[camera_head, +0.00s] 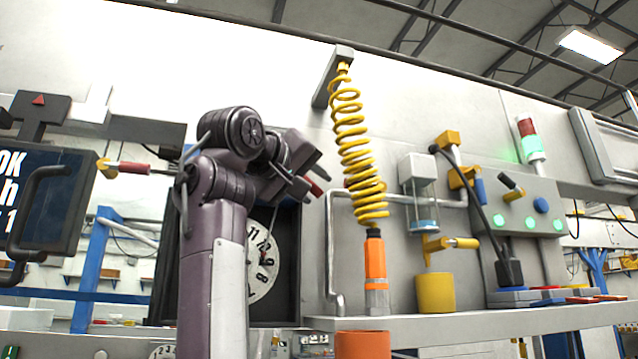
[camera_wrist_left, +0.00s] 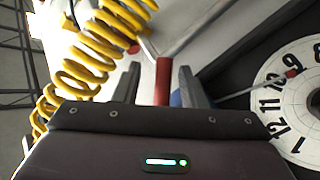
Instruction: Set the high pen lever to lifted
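My left gripper (camera_head: 310,178) is raised in front of the upper right part of the round dial recorder (camera_head: 262,262). In the left wrist view its two fingers (camera_wrist_left: 159,84) are apart, with a red lever grip (camera_wrist_left: 163,82) seen between them and a visible gap on each side. A small part of the red grip (camera_head: 315,187) shows beside the fingertips in the head view; most of it is hidden. I cannot tell its exact angle. Another red-handled lever (camera_head: 132,168) on a yellow pivot points right, left of my arm. A thin red pen tip (camera_wrist_left: 291,73) lies over the dial.
A yellow coiled hose (camera_head: 355,140) hangs just right of the gripper, close in the wrist view. An orange-handled tool (camera_head: 375,260) hangs below it. A shelf (camera_head: 480,325) carries a yellow cup (camera_head: 435,292). A screen (camera_head: 45,195) stands at the left.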

